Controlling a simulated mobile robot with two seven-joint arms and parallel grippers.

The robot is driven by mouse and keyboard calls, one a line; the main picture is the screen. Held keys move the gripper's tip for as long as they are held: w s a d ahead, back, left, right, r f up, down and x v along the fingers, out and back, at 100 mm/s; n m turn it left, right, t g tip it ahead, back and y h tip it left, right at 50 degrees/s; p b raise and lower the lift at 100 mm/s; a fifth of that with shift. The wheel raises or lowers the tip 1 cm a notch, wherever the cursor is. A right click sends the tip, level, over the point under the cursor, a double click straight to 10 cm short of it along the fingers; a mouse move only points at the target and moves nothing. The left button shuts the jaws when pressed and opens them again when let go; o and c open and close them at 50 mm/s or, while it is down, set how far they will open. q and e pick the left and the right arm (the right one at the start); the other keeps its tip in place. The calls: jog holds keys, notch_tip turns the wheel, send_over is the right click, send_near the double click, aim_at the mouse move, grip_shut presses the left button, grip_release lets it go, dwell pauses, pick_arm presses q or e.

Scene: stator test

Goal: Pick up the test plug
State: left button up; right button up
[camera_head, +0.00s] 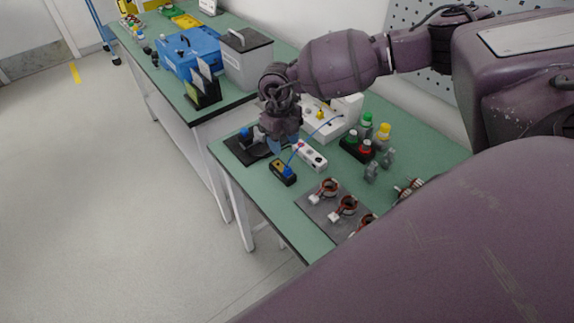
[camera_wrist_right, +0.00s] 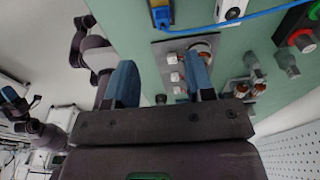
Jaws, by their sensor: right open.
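The test plug (camera_head: 287,171) is small and blue, with a blue cable. In the head view it sits upright in a black box with a yellow face (camera_head: 283,176) near the table's front edge. In the wrist view a yellow and blue piece (camera_wrist_right: 161,14) with the blue cable shows at the top edge, partly cut off. My right gripper (camera_head: 279,144) hangs above the table, behind and a little left of the plug, not touching it. Its two blue fingers (camera_wrist_right: 160,82) are apart with nothing between them. What seems to be my left gripper (camera_wrist_right: 14,98) is small at the wrist view's left.
A grey plate (camera_head: 318,215) with several copper-wound stators lies at the front. A white strip (camera_head: 311,156) stands beside the plug's box. A black button box (camera_head: 357,149) and a white device (camera_head: 325,117) stand behind. A black stand (camera_head: 245,150) is at the left edge.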

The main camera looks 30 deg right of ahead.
aim_at(287, 166)
jog(key=f, duration=0.3)
jog(key=shift+s+f, duration=0.35)
jog(key=shift+s+d+f+p, duration=0.1)
jog(key=shift+f+p, duration=0.1)
jog(key=shift+f, duration=1.3)
jog(key=shift+s+d+f+p, duration=0.1)
jog(key=shift+f+p, duration=0.1)
jog(key=shift+f, duration=1.3)
grip_shut()
notch_tip(287, 166, up, 20)
jog(key=shift+b, duration=0.4)
jog(key=shift+w+d, duration=0.1)
jog(key=shift+d, duration=0.05)
